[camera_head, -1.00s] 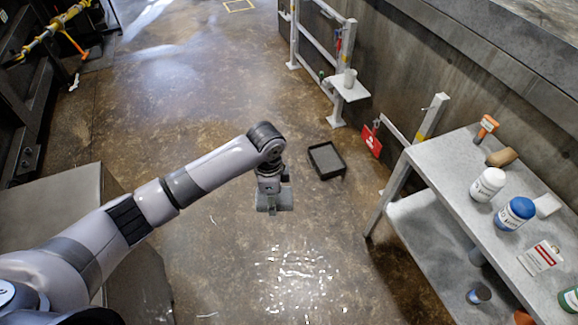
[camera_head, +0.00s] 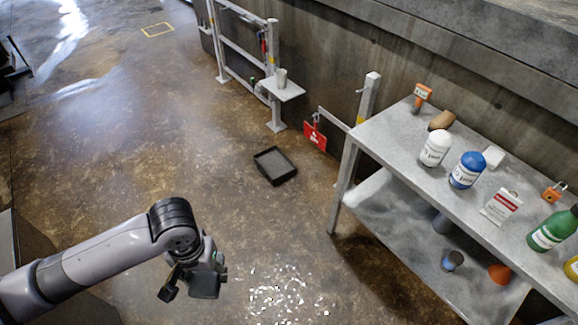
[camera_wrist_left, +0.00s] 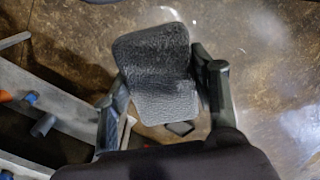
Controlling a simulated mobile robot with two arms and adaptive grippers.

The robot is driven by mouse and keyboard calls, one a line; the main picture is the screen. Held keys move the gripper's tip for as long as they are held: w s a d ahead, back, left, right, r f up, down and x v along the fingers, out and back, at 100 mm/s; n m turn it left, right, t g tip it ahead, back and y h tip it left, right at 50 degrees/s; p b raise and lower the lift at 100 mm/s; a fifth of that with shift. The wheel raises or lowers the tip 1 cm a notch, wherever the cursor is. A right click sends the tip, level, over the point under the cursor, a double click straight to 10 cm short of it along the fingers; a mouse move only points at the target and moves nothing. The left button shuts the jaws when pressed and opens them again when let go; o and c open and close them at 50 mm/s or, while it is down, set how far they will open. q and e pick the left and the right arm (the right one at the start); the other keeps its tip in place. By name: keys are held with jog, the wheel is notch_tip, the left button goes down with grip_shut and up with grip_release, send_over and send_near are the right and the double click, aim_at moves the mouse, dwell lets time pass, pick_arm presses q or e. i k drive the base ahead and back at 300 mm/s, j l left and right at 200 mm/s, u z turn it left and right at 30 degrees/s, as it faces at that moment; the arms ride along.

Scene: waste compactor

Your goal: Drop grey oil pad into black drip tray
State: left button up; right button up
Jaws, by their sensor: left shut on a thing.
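The black drip tray (camera_head: 262,165) lies on the floor in the upper middle of the head view, and looks empty. My left gripper (camera_head: 190,285) is at the lower left of that view, above the floor and apart from the tray. In the left wrist view, my left gripper (camera_wrist_left: 163,95) is shut on the grey oil pad (camera_wrist_left: 155,70), a dark, rough-textured rounded slab between its fingers. A small dark shape just past the pad's lower end in that view may be the tray, mostly hidden. My right gripper is not in view.
A grey shelf table (camera_head: 395,150) on the right holds a white bottle (camera_head: 435,149), a blue-and-white jar (camera_head: 467,170), a green bottle (camera_head: 552,230) and smaller items. A white railing (camera_head: 272,60) and a red sign (camera_head: 314,136) stand behind the tray. The floor between gripper and tray is clear.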

aim_at(272, 165)
jog(key=i+j+z, duration=0.25)
jog(key=i+z, duration=0.15)
jog(key=i+j+z, duration=0.4)
jog(key=i+j, duration=0.6)
jog(key=j, duration=0.2)
jog(key=i+j+z, duration=0.1)
jog(key=i+j, duration=0.45)
jog(key=j, duration=0.25)
jog(key=i+j+z, duration=0.1)
jog(key=i+j, duration=0.45)
jog(key=j, duration=0.3)
